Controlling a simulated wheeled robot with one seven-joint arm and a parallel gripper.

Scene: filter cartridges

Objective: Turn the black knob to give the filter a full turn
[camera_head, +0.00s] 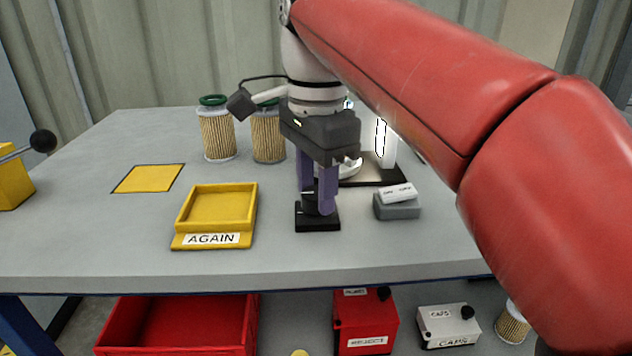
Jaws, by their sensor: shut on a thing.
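In the head view the black knob (311,205) sits on a small black base (317,224) near the front middle of the table. My gripper (318,196) points down over it, with its two purple fingers shut on the knob. The fingers hide part of the knob. Two pleated filters stand behind and left of the gripper: one with a green top (216,132) and one beside it (267,136), partly hidden by my arm. A lit white post (387,150) stands on a dark plate (376,177) behind my gripper, largely covered by my arm.
A yellow tray (180,242) labelled AGAIN lies left of the gripper. A grey block (397,210) with a white top is close on the right. A yellow square (149,179) and a black-ball lever (42,141) are farther left. Red bins (180,325) stand below the table.

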